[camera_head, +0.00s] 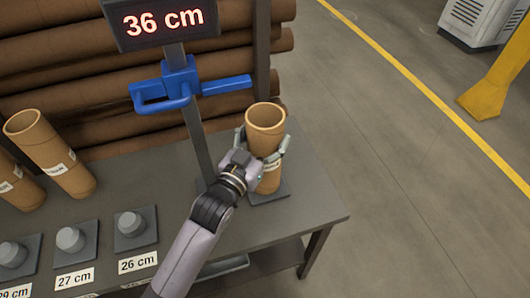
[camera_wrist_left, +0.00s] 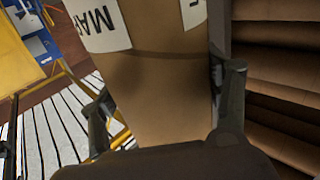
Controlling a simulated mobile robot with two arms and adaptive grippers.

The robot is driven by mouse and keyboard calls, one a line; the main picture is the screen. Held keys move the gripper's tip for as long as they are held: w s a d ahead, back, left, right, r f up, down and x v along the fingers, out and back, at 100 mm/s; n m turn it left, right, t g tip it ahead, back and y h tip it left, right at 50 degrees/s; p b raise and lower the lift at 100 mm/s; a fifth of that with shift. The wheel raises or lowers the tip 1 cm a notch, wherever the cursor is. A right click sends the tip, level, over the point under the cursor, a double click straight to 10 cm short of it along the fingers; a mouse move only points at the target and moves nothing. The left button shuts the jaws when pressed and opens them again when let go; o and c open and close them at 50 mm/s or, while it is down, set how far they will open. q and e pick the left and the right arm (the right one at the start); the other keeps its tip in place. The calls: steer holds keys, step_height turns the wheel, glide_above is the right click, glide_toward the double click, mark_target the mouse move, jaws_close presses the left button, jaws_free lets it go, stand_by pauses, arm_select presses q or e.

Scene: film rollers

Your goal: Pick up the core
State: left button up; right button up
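A brown cardboard core (camera_head: 266,120) stands upright on a small dark plate (camera_head: 279,192) at the right end of the grey table in the head view. My left gripper (camera_head: 265,143) reaches in from the front with one finger on each side of the core. In the left wrist view the core (camera_wrist_left: 160,90) fills the middle, with white labels near the top. The fingers of my left gripper (camera_wrist_left: 165,110) flank it, with a narrow gap seen on the left side. My right gripper is not in view.
A measuring stand with a blue arm (camera_head: 228,85) and a display reading 36 cm (camera_head: 163,20) rises behind the core. Other cores (camera_head: 50,155) stand at left. Short pegs (camera_head: 131,224) labelled 26 cm, 27 cm and 29 cm line the table (camera_head: 185,200).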

arm_select(q)
steer(key=c, duration=1.3)
steer(key=shift+r, duration=0.1)
